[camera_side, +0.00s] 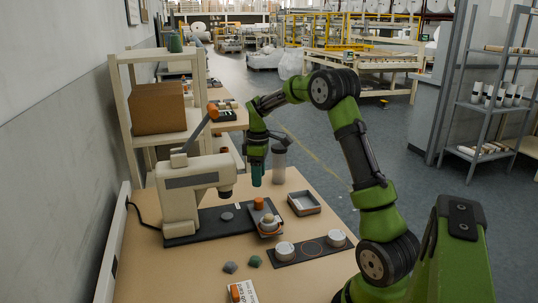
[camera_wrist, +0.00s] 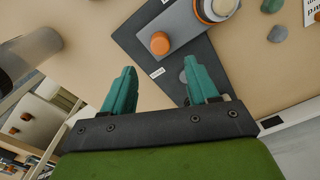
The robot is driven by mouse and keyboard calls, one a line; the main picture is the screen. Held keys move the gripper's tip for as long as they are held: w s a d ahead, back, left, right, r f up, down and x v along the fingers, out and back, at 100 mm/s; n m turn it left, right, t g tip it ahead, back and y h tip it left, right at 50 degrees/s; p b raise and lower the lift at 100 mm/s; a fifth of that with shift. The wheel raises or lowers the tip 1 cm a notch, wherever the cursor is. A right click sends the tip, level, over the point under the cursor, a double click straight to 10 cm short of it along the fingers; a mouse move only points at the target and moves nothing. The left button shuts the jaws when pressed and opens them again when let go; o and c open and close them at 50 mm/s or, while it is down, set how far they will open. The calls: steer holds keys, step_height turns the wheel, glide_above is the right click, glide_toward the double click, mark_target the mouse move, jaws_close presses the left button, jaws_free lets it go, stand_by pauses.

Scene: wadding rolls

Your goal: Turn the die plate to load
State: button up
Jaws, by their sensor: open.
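The die plate (camera_side: 266,229), a grey slab, lies on the black base of the beige press (camera_side: 191,183). An orange knob (camera_side: 259,203) stands at its far end and a round cream piece with an orange rim (camera_side: 268,220) at its near end. In the wrist view the plate (camera_wrist: 190,35) runs up to the top edge, with the orange knob (camera_wrist: 160,43) at its lower left and the round piece cut off above. My gripper (camera_side: 257,181) hangs above the far end of the plate. Its teal fingers (camera_wrist: 160,70) are apart and empty, short of the knob in the wrist view.
A grey disc (camera_side: 227,216) lies on the base left of the plate. The press head stands close left of my gripper; a clear cylinder (camera_side: 279,165) stands right. A grey tray (camera_side: 304,203) and a dark strip (camera_side: 312,247) with two white pieces lie right.

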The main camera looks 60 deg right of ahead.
step_height(320, 180, up, 8)
steer(key=shift+f, duration=0.2)
steer(key=s+a+r+m+t, duration=0.1)
steer(key=s+a+m+t, duration=0.1)
steer(key=s+a, duration=0.3)
steer(key=s+a+r+m+t+y, duration=0.1)
steer(key=s+a, duration=0.5)
steer(key=a, duration=0.8)
steer(key=s+a+r+m+t+y, duration=0.1)
steer(key=s+a+m+t, duration=0.3)
steer(key=a, duration=0.5)
steer(key=shift+s+a+r+m, duration=0.25)
steer(key=shift+s+r+m, duration=0.2)
steer(key=shift+s, duration=0.2)
